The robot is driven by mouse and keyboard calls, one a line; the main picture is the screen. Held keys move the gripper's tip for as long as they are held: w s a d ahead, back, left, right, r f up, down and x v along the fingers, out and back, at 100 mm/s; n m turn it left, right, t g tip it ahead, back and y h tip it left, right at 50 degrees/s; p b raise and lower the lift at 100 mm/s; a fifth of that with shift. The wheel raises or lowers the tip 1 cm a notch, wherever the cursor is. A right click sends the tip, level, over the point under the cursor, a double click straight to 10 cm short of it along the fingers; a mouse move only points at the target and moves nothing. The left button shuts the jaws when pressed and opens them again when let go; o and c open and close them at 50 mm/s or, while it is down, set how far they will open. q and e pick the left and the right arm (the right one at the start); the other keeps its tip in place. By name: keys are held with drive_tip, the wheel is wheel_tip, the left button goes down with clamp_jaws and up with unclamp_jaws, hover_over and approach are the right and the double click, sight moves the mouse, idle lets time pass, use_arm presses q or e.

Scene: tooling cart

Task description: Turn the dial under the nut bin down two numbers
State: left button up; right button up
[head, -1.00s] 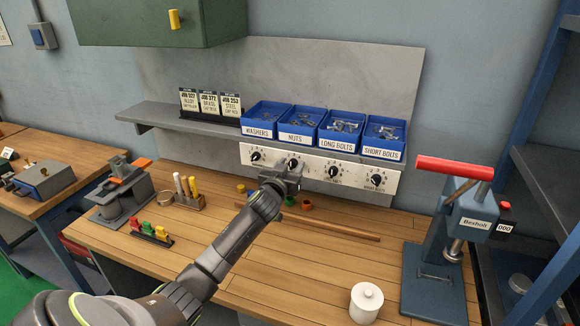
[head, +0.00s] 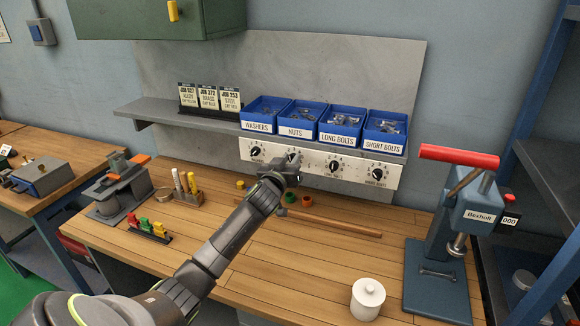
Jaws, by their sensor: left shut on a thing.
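The nut bin (head: 298,119) is a blue tray labelled NUTS, second from the left in the row on the shelf. Below the bins runs a white panel (head: 314,170) with a row of black dials. My left gripper (head: 292,160) is at the panel right under the nut bin, shut on the nuts dial. The gripper covers most of that dial, so its pointer and number cannot be read. My right gripper is not in view.
Other dials sit either side: the washers dial (head: 256,152), the long bolts dial (head: 334,166) and the short bolts dial (head: 378,174). The front bench top is mostly clear.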

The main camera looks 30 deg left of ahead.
use_arm(q)
drive_tip(key=n+b, duration=0.2)
drive_tip(key=shift+f+n+b, duration=0.25)
drive_tip(key=shift+n+b, duration=0.05)
drive_tip(key=shift+n, duration=0.1)
drive_tip(key=shift+s+a+n+b, duration=0.15)
drive_tip(key=shift+n+b, duration=1.45)
drive_tip(key=shift+n, duration=1.1)
drive_tip(key=shift+w+a+n+b, duration=0.1)
drive_tip(key=shift+n+b, duration=1.5)
drive_tip(key=shift+n, duration=1.1)
drive_tip(key=o, duration=1)
drive_tip(key=shift+s, duration=0.15)
